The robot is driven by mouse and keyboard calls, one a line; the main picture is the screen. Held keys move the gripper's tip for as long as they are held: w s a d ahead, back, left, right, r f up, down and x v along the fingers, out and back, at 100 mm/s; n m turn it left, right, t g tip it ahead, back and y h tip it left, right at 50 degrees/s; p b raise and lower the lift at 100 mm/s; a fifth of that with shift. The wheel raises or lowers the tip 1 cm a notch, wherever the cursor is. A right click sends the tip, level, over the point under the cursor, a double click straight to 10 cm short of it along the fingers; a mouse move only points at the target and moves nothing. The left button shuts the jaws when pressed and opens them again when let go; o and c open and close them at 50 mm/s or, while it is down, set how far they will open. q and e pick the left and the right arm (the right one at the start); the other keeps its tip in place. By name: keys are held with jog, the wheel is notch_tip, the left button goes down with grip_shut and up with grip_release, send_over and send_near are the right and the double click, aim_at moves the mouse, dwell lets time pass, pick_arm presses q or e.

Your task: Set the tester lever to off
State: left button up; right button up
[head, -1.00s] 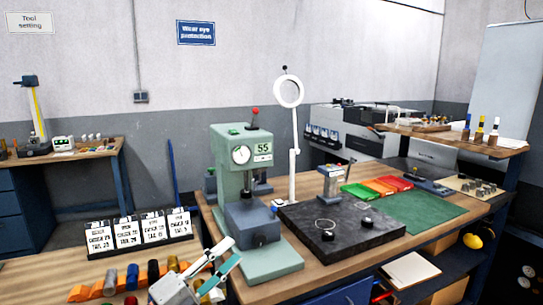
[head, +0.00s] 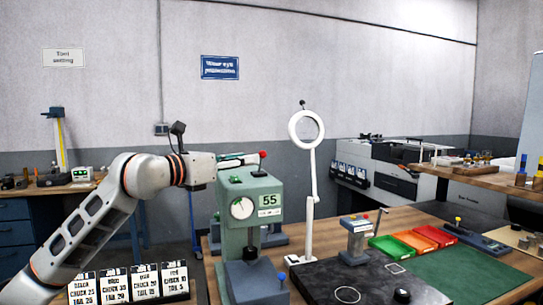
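The tester (head: 268,190) is a pale green press with a round dial and a display reading 55. It stands on the bench in the middle of the head view. Its lever has a red knob (head: 263,153), which shows just above the top of the housing. My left gripper (head: 246,158) points right over the tester's top, with its fingertips close to the lever, left of the red knob. I see the fingers nearly edge-on, so I cannot tell their opening or whether they touch the lever. My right gripper is out of view.
A ring magnifier (head: 306,128) on a white stand rises right of the tester. A dark surface plate (head: 325,284), coloured trays (head: 412,243) and a green mat (head: 465,272) lie farther right. Number cards (head: 145,283) stand below my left arm.

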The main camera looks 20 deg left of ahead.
aim_at(260, 154)
pick_arm(q)
jog(key=shift+d+r, duration=0.2)
jog(key=shift+r, duration=0.15)
jog(key=shift+w+d+r+p, duration=0.2)
jog(key=shift+w+d+p, duration=0.35)
jog(key=shift+w+d, duration=0.15)
jog(key=p+x, duration=0.1)
jog(key=x, duration=0.2)
jog(key=shift+w+f, duration=0.15)
jog(key=shift+w, duration=0.25)
jog(key=shift+w+d+f, duration=0.1)
jog(key=shift+w+d, duration=0.15)
jog(key=shift+w, duration=0.2)
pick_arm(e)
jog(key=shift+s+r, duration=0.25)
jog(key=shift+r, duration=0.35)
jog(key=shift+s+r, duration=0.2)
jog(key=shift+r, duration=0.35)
pick_arm(q)
grip_shut()
